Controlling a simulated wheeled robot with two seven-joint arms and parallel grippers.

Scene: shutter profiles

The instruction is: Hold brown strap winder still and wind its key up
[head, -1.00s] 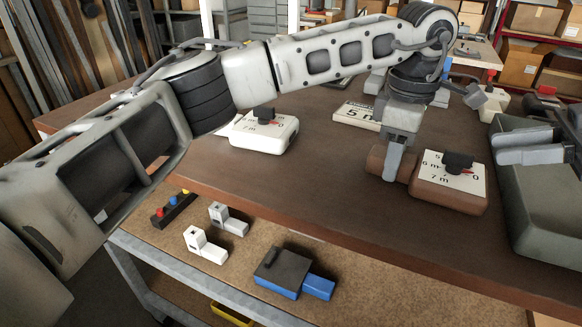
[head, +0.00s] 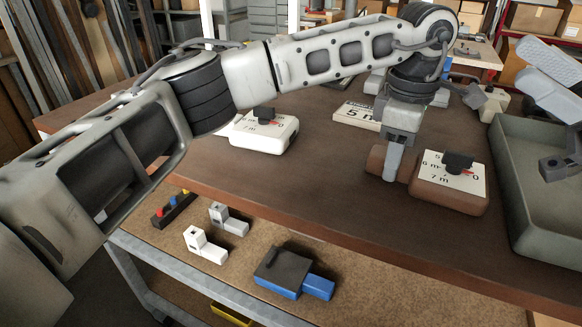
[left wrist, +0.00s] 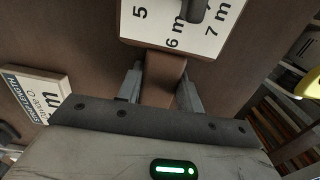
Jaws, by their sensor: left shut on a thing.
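The brown strap winder (head: 448,200) lies on the brown table at the right of the head view. Its white dial reads 5, 6 m, 7 m and 0, with a black key (head: 458,162) and a red pointer towards the 0. My left gripper (head: 392,172) is shut on the brown block at the winder's left end. In the left wrist view both fingers flank that block (left wrist: 165,75), and the key (left wrist: 196,8) shows at the top edge. My right gripper (head: 556,167) is at the right edge, above the grey tray, apart from the key and partly cut off.
A grey tray (head: 528,215) stands right of the winder. A white winder (head: 283,140) and a "5 m" sign (head: 352,117) lie farther back. A lower shelf holds a blue and black device (head: 280,275) and white brackets (head: 205,248). The table's front middle is clear.

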